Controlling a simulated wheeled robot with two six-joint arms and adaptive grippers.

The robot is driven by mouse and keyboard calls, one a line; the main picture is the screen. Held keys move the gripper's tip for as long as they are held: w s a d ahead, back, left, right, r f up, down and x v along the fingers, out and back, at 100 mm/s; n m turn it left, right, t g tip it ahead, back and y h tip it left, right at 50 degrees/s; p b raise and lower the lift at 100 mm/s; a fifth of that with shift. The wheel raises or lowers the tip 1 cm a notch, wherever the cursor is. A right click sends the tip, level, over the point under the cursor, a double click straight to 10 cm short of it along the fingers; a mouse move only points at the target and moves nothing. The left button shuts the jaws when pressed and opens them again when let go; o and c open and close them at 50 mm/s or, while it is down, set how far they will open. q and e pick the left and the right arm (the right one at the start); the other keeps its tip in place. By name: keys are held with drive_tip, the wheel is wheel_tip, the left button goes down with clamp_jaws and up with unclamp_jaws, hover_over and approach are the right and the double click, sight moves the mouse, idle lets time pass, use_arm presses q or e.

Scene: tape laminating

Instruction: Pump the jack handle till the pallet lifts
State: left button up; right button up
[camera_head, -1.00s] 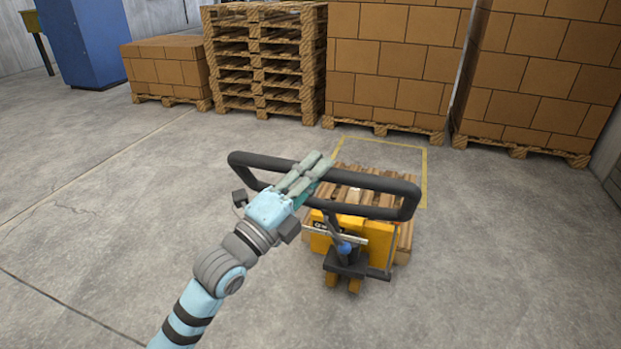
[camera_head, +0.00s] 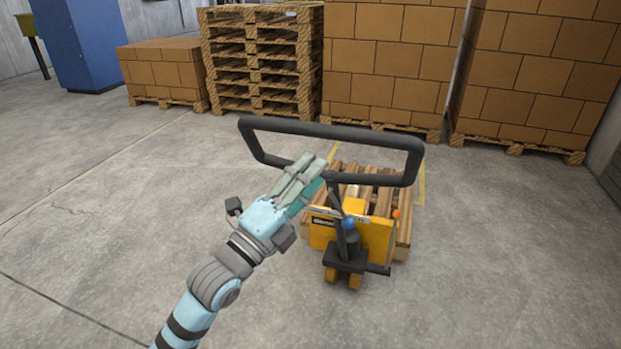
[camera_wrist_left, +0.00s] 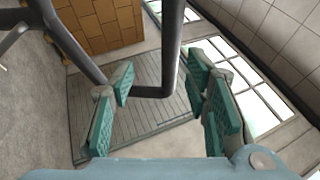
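The jack's black loop handle (camera_head: 330,130) stands tilted above the yellow jack body (camera_head: 375,237). The wooden pallet (camera_head: 403,227) lies behind and around the body, low to the floor; I cannot tell any gap beneath it. My left gripper (camera_head: 315,168) is at the loop's lower bar, below the top bar. In the left wrist view, the fingers of my left gripper (camera_wrist_left: 165,95) are spread wide, with teal pads facing. The dark handle bar (camera_wrist_left: 172,50) shows between them; I see no pad pressed on it. My right gripper is out of view.
Stacked empty pallets (camera_head: 262,60) and carton loads (camera_head: 385,65) line the back. A blue cabinet (camera_head: 92,40) stands at the far left. A yellow floor outline (camera_head: 421,185) shows behind the jack. The floor (camera_head: 110,230) at the left is clear.

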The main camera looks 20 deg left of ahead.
use_arm(q)
wheel_tip(320, 180, up, 10)
idle(0.5)
